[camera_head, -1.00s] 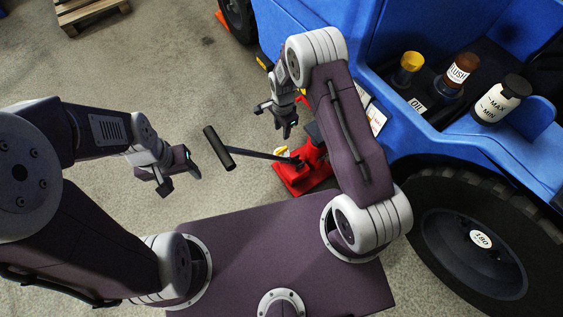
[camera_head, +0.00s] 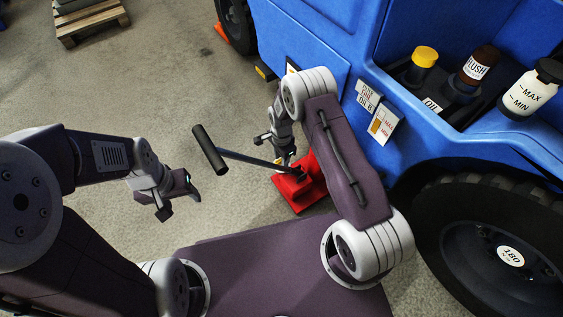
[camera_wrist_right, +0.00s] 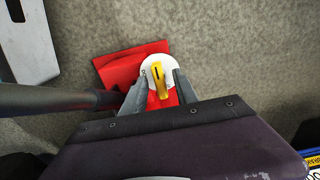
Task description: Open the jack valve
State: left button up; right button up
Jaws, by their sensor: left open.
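The red jack (camera_head: 300,188) stands on the floor beside the blue truck, with a long bar ending in a black grip (camera_head: 209,150). In the right wrist view, the jack's valve is a yellow lever (camera_wrist_right: 158,76) on a white disc (camera_wrist_right: 147,66). My right gripper (camera_head: 277,150) is low at the jack; in its wrist view its fingers (camera_wrist_right: 160,85) are apart, one on each side of the lever. I cannot tell whether they touch it. In the head view the gripper largely hides the valve. My left gripper (camera_head: 181,198) is open and empty, left of the jack bar.
The blue truck (camera_head: 305,62) and its large tyre (camera_head: 480,240) stand on the right. Bottles (camera_head: 530,90) sit in its tray, and cards (camera_head: 381,115) hang on its side. A pallet (camera_head: 90,22) lies far back left. The floor left of the jack is clear.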

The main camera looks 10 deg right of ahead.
jog(key=shift+r, duration=0.1)
grip_shut()
